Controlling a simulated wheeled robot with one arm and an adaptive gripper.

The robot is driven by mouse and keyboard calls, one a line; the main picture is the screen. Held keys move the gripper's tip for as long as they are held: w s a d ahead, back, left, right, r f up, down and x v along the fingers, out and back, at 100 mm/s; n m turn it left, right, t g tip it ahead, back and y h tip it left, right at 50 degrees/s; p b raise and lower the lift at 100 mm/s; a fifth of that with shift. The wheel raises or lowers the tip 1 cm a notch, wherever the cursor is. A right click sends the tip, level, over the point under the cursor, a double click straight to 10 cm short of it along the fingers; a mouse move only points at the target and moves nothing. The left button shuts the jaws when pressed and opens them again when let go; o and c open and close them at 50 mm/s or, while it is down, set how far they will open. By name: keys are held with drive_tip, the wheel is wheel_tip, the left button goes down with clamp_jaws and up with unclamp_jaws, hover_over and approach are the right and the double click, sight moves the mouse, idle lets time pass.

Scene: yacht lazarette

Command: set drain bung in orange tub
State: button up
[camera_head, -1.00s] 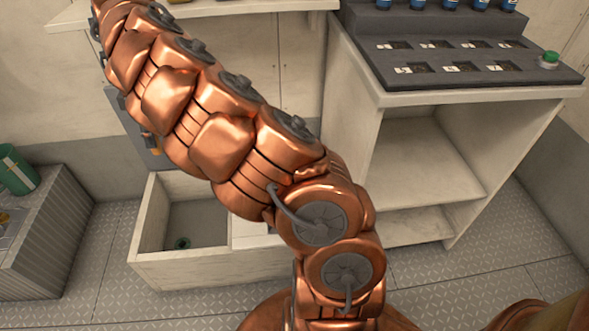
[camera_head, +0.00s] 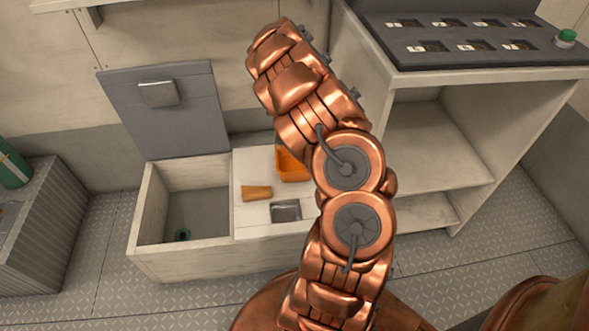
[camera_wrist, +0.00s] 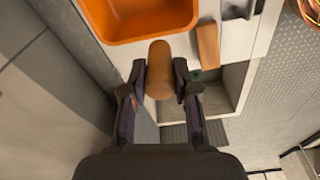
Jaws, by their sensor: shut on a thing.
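The orange tub (camera_head: 290,166) stands on the white bench top, partly hidden behind my arm in the head view. In the wrist view the tub (camera_wrist: 112,30) is large at the top, its open inside showing empty where visible. My gripper (camera_wrist: 160,90) is shut on a tan-brown rounded plug, which looks like the drain bung (camera_wrist: 159,68). The bung's far end is close to the tub's near rim in the picture; I cannot tell whether they touch. My gripper is not visible in the head view.
A tan wooden wedge (camera_head: 256,193) lies on the bench top near a metal recess (camera_head: 286,210). Left of it is an open locker bin (camera_head: 150,205) with its grey lid (camera_head: 170,110) raised. A shelf unit (camera_head: 440,150) stands to the right.

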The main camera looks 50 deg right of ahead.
drive_tip(key=s+d+f, duration=0.3)
drive_tip(key=s, duration=0.1)
drive_tip(key=b, duration=0.3)
hover_over(296, 163)
drive_tip(key=s+a, duration=0.4)
drive_tip(key=shift+w+d+f, duration=0.1)
drive_tip(key=shift+w+f, duration=0.05)
drive_tip(key=shift+f, duration=2.45)
drive_tip(key=shift+w+f, duration=0.1)
drive_tip(key=shift+f, duration=2.45)
drive_tip(key=shift+f, duration=0.15)
drive_tip(key=o, duration=0.9)
drive_tip(key=shift+o, duration=0.2)
